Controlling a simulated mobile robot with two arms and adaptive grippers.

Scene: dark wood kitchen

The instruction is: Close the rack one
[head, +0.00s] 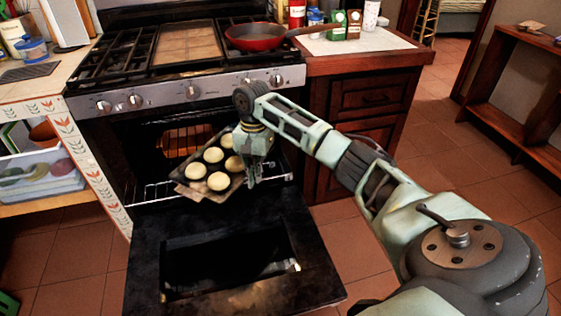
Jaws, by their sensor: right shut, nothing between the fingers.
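The oven's wire rack (155,193) is pulled part way out of the open oven. A dark baking tray (190,190) with several pale round buns lies on it, tilted at an angle to the rack. My right gripper (252,182) points down at the front right of the rack, beside the tray. Its fingers are shut with nothing between them. I cannot tell whether it touches the rack. The arm hides part of the oven's right side. My left gripper is not in view.
The oven door (220,225) is folded down in front of the rack. A red pan (254,37) stands on the stove top. A wooden cabinet (360,105) stands right of the oven. Tiled floor (75,245) is free on both sides of the door.

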